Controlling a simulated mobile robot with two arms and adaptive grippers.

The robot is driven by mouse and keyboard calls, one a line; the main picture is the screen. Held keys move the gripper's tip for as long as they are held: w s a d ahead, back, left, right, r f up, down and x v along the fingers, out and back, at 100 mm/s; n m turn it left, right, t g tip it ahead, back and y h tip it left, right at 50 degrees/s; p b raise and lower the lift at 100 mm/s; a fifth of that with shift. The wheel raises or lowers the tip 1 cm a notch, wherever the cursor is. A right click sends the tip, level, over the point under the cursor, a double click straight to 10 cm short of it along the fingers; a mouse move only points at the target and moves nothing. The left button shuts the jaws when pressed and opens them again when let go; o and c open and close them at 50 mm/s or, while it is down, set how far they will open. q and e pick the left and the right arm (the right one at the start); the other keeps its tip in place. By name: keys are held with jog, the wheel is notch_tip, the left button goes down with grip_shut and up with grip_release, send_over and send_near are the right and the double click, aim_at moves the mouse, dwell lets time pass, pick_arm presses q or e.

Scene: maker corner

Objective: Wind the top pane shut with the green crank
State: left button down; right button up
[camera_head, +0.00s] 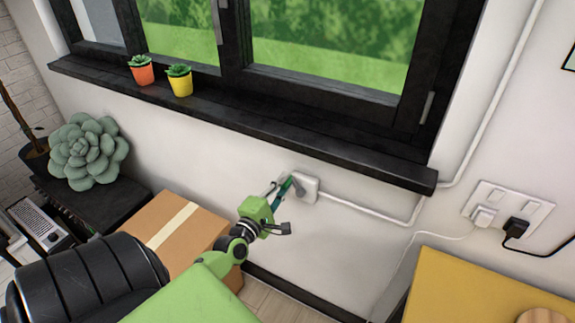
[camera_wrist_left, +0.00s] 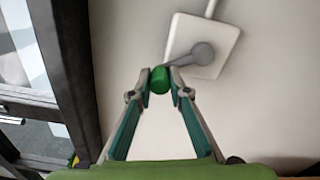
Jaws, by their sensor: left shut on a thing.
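The crank's white wall plate (camera_head: 308,188) sits on the wall below the window sill; it also shows in the left wrist view (camera_wrist_left: 219,31). A grey hub and arm (camera_wrist_left: 199,54) come off the plate and lead to the green crank handle (camera_wrist_left: 159,80). My left gripper (camera_head: 287,184) is shut on that handle, with one finger on each side of it in the left wrist view. In the head view the fingers hide much of the handle. Only the lower part of the window (camera_head: 330,52) shows; the top pane is out of view. My right gripper is not in view.
A dark sill (camera_head: 300,135) runs above the crank, with an orange pot (camera_head: 142,76) and a yellow pot (camera_head: 181,86) on it. A cardboard box (camera_head: 190,238) stands below left. A white conduit (camera_head: 365,206) leads right from the plate. A yellow tabletop (camera_head: 465,285) is at lower right.

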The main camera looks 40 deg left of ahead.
pick_arm(q)
jog(key=shift+s+a+f+n+b, duration=0.1)
jog(key=shift+a+f+n+b, duration=0.35)
jog(key=shift+n+b, duration=0.35)
jog(key=c, duration=1.9)
grip_release()
jog(key=v, duration=1.2)
jog(key=shift+r, duration=0.1)
